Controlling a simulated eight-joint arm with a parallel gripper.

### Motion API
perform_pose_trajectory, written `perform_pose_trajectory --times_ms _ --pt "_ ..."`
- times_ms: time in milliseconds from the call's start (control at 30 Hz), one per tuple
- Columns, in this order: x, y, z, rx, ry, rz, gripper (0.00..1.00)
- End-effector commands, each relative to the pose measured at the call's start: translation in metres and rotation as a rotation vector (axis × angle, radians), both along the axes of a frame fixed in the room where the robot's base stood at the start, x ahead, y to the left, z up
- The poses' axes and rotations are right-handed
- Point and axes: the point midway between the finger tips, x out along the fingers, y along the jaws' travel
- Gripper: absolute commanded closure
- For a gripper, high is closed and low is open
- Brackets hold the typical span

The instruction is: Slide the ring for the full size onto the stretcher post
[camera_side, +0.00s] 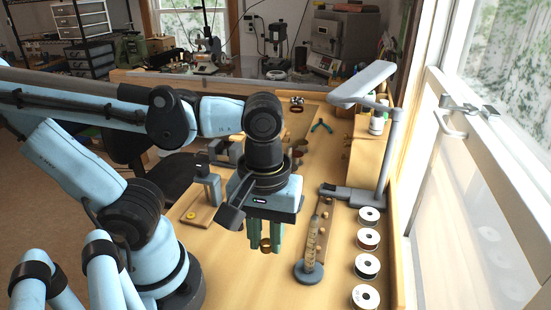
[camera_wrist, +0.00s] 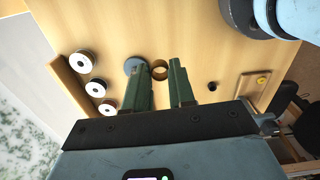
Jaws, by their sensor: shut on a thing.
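My gripper (camera_side: 265,246) points down over the bench, with its green fingers shut on a gold-coloured ring (camera_side: 265,244). The ring also shows in the wrist view (camera_wrist: 160,70), between the fingertips. The stretcher post (camera_side: 313,240) stands upright on a round grey base (camera_side: 308,273), to the right of the ring in the side view. The ring is apart from the post, not around it. In the wrist view the round base (camera_wrist: 133,67) lies just left of the ring, partly hidden by a finger.
Several wire spools (camera_side: 368,239) line the right edge of the bench. A grey lamp (camera_side: 383,150) stands behind the post. A wooden strip with small pegs (camera_side: 326,228) lies close behind the post. A small wooden board with a yellow piece (camera_side: 191,216) is on the left.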

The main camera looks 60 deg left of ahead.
Motion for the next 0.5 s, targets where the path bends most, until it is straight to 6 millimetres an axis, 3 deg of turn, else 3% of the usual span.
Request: perform_pose_trajectory --times_ms 267,500 --pt "0.077 0.047 0.05 0.001 -0.001 0.345 1.0" --pt "0.134 0.118 0.08 0.002 -0.001 0.642 1.0"
